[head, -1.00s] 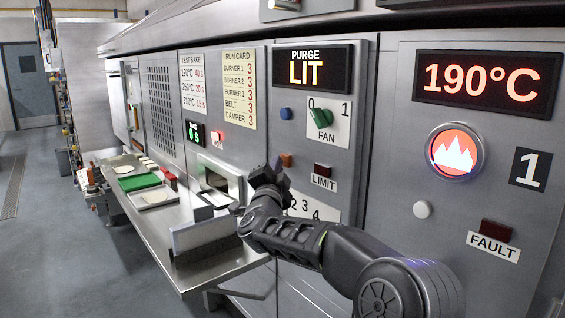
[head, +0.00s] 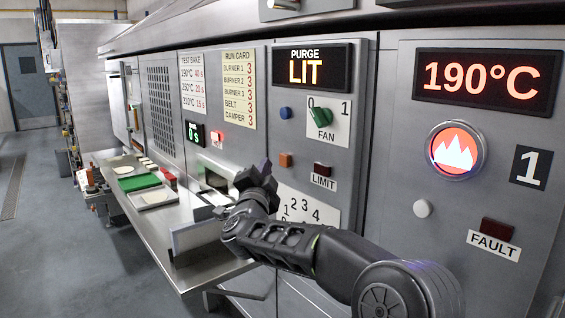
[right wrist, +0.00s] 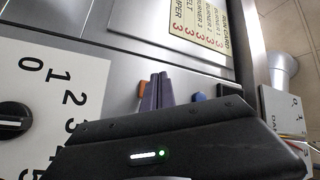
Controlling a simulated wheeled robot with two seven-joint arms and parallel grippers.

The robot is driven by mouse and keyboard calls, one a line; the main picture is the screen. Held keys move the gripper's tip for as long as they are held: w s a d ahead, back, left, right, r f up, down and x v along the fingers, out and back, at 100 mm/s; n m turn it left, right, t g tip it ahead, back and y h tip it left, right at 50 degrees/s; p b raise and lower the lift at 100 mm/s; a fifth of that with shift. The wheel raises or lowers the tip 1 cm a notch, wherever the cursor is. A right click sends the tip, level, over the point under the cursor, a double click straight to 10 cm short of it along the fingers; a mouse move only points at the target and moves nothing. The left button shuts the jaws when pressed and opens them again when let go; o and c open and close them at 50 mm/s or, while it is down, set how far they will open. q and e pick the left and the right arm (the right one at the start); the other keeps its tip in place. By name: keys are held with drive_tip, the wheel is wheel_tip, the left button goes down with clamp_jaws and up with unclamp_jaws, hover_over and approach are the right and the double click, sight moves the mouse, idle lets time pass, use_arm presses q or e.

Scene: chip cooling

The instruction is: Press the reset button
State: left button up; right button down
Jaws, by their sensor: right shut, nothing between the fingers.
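No button here carries a readable "reset" label. On the panel with the PURGE LIT display (head: 313,68) are a blue button (head: 285,113) and an orange button (head: 286,160). A white round button (head: 422,208) is on the nearer panel at right. My right gripper (head: 265,168) is shut and empty, just left of and below the orange button. In the right wrist view its fingertips (right wrist: 157,80) overlap the edge of the orange button (right wrist: 143,88), with the blue button (right wrist: 199,97) to their right. I cannot tell whether they touch anything. My left gripper is out of view.
A steel shelf (head: 215,263) juts out at left.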

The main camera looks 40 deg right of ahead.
drive_tip(key=a, duration=0.3)
drive_tip(key=shift+w, duration=0.1)
idle(0.8)
